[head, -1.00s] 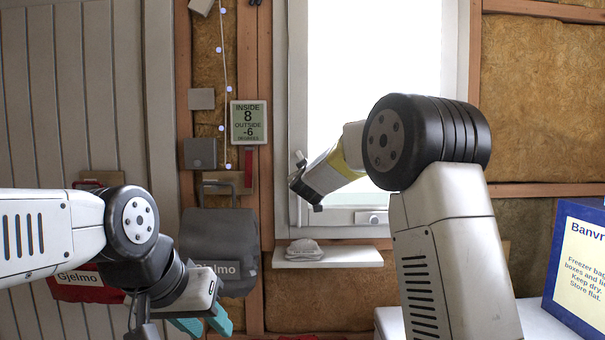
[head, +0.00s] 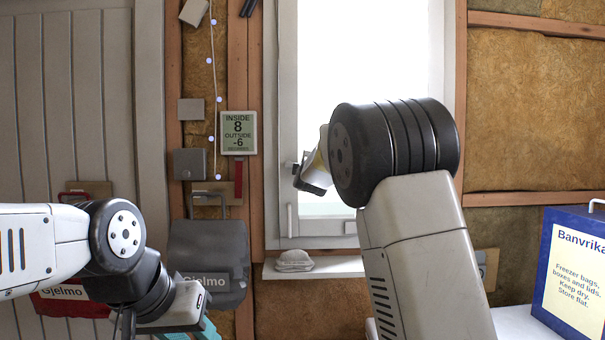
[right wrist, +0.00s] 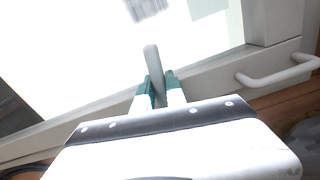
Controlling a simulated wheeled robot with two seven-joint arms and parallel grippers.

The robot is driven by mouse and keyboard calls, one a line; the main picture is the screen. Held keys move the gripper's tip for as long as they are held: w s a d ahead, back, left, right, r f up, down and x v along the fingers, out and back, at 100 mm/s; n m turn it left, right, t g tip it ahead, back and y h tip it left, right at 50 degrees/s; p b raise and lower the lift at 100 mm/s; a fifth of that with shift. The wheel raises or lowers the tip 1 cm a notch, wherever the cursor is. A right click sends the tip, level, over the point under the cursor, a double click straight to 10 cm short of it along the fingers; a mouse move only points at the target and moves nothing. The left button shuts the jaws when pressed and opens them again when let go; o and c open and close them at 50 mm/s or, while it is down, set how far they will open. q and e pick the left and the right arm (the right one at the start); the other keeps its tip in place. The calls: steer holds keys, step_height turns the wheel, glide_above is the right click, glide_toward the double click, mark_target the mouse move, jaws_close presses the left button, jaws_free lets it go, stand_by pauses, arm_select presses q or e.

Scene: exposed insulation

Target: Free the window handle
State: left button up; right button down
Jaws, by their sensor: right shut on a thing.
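The window (head: 365,90) has a pale frame and stands at the middle. In the right wrist view a grey bar, which looks like the window handle (right wrist: 151,62), stands between the teal fingers of my right gripper (right wrist: 158,88). The fingers are shut on it, and its far end sticks out past them. In the head view my right gripper (head: 312,180) is at the left side of the window frame, and its fingers are largely hidden. My left gripper (head: 195,332) is low at the left, empty, with teal fingers apart and tips cut off by the picture edge.
A white pull handle (right wrist: 280,74) is on the frame at the right of the wrist view. A pale lump (head: 294,261) rests on the sill (head: 335,267). A grey bag (head: 207,250) hangs at left, and a blue box (head: 585,265) stands at right.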

steer(key=shift+r+n, duration=0.45)
steer(key=shift+n, duration=0.45)
steer(key=c, duration=1.4)
jaws_free()
steer(key=shift+o, duration=0.2)
steer(key=shift+s, duration=0.1)
steer(key=s, duration=0.7)
steer(key=shift+s, duration=0.3)
